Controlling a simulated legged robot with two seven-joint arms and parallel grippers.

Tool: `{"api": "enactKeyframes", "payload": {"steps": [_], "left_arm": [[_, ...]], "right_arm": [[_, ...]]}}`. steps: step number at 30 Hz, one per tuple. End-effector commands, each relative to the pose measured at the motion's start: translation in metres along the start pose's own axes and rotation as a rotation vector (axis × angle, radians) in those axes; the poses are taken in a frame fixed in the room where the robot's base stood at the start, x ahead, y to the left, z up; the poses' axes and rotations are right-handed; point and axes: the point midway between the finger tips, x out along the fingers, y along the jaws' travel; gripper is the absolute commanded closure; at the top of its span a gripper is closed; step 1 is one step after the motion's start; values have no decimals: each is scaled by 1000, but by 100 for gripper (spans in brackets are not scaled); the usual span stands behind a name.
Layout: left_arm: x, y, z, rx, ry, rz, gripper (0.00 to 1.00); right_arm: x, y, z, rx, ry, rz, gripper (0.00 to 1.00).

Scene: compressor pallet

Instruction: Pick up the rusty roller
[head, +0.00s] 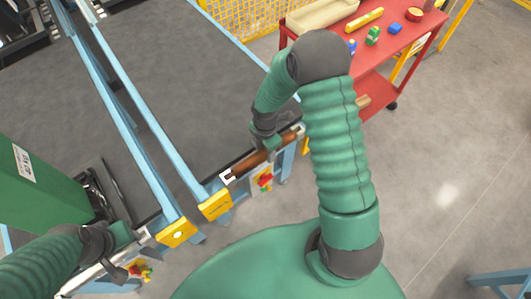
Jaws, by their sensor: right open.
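The rusty roller (249,162) is a brown-orange bar with pale metal ends. It lies slanted along the near end of the dark conveyor bed, between blue frame rails. My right gripper (262,141) points down at the roller's middle, with its fingers open. The fingertips are small and dark here, so I cannot tell whether they touch the roller. My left gripper (121,237) is at the lower left, close to a silver roller (88,278). Its fingers are not clear.
Yellow brackets (214,205) cap the blue rail ends (135,150). A red cart (397,38) with a beige tray (318,14) and small coloured parts stands at the top right. A green machine (38,187) is at the left. Grey floor at the right is mostly clear.

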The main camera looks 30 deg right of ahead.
Motion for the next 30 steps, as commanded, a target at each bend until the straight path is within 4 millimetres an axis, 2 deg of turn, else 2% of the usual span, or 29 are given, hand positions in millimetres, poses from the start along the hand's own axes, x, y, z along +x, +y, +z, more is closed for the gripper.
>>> {"api": "enactKeyframes", "payload": {"steps": [6,17,30], "left_arm": [[0,0,0,-1,0,0,64],[0,0,0,0,0,0,64],[0,0,0,0,0,0,64]], "right_arm": [[2,0,1,0,1,1,52],[2,0,1,0,1,1,100],[2,0,1,1,0,1,100]]}}
